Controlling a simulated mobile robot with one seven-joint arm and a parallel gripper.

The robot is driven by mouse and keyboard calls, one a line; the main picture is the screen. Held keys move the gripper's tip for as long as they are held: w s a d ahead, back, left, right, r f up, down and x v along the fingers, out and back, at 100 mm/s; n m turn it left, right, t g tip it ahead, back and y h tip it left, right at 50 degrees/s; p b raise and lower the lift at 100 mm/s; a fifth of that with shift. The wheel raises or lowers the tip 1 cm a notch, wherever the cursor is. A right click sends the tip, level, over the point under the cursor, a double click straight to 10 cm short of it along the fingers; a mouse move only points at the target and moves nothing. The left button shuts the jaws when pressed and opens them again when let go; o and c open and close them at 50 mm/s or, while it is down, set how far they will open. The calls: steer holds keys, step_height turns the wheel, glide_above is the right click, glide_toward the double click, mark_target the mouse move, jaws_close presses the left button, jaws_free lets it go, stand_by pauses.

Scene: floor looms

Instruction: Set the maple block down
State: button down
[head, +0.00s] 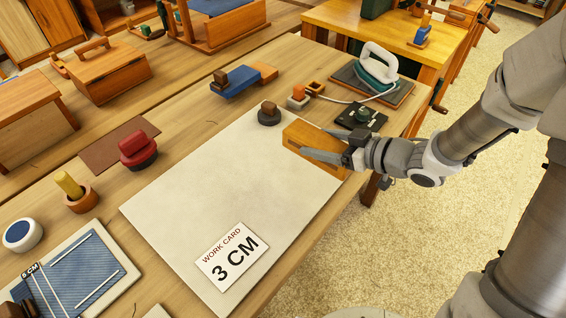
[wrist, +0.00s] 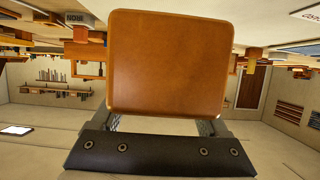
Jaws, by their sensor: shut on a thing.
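The maple block (head: 301,136) is an orange-brown wooden block at the far right corner of the pale work mat (head: 190,190) in the head view. My gripper (head: 325,153) reaches in from the right and is shut on it. In the wrist view the block (wrist: 170,62) fills the middle, its flat face toward the camera, between the fingers of my gripper (wrist: 170,125). The fingertips are largely hidden behind it. I cannot tell whether the block touches the mat or hangs just above it.
A dark round weight with a wooden knob (head: 269,115) stands just left of the block. A white work card reading 3 CM (head: 232,256) lies at the mat's near end. A black plate (head: 361,117) and an iron (head: 377,68) are behind. The mat's middle is clear.

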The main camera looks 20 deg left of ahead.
mark_target(294, 143)
steer(key=x, duration=0.2)
steer(key=b+x, duration=0.1)
steer(key=x, duration=0.2)
steer(key=f+x, duration=0.1)
steer(key=x, duration=0.1)
steer(key=shift+s+a+f+b, duration=0.2)
steer(key=shift+a+f+b, duration=0.05)
steer(key=shift+b, duration=0.1)
steer(key=shift+f+b, duration=0.8)
steer(key=shift+f, duration=1.15)
steer(key=shift+f, duration=0.15)
